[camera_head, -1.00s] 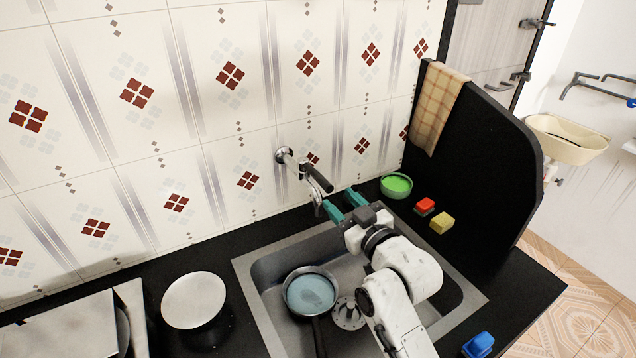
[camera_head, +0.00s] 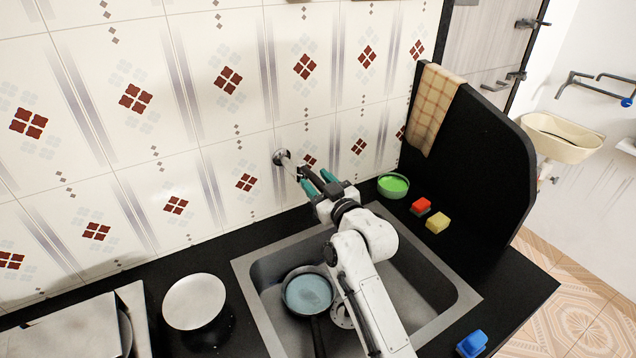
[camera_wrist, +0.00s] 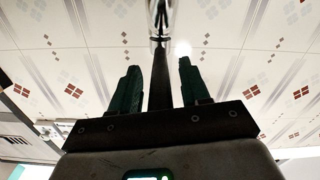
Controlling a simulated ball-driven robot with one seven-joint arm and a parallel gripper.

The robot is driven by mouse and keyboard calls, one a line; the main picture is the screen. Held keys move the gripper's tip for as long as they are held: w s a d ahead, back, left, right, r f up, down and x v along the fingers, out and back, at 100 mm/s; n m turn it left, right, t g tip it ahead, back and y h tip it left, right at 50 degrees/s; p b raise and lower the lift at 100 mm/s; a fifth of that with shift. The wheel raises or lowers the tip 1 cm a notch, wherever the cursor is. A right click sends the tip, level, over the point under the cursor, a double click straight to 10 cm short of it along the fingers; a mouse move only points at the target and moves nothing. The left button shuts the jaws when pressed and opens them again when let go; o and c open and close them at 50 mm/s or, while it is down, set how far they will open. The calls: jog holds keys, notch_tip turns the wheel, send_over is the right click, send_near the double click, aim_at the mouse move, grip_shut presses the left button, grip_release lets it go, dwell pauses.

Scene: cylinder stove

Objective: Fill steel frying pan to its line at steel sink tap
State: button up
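The steel frying pan (camera_head: 309,291) sits in the left part of the steel sink (camera_head: 262,318), its dark handle toward me. Its inside is pale blue, like water; I cannot make out a line. The tap (camera_head: 281,158) comes out of the tiled wall above the sink. My gripper (camera_head: 316,181) is raised at the tap, its green fingers apart. In the wrist view the tap's dark lever (camera_wrist: 160,79) stands between the open fingers (camera_wrist: 157,86), with gaps on both sides. My gripper hides the spout in the head view, and no stream shows.
A green bowl (camera_head: 393,186), a red sponge (camera_head: 420,206) and a yellow sponge (camera_head: 438,222) are right of the tap. A black partition (camera_head: 470,165) with a cloth (camera_head: 437,105) stands farther right.

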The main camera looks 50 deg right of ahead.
grip_shut()
dwell(0.3)
jog(key=shift+s+d+f+y+b, duration=0.1)
jog(key=shift+d+f+y+b, duration=0.25)
jog(key=shift+b, duration=0.6)
jog(key=n+y+b, duration=0.1)
jog(key=b, duration=0.1)
jog(key=d+n+y+b, duration=0.1)
jog(key=b, duration=0.1)
jog(key=n+y+b, duration=0.1)
jog(key=y, duration=0.1)
jog(key=shift+d+r+t+b, duration=0.25)
jog(key=shift+r+t+b, duration=0.05)
jog(key=shift+b, duration=0.1)
jog(key=shift+o, duration=0.3)
grip_release()
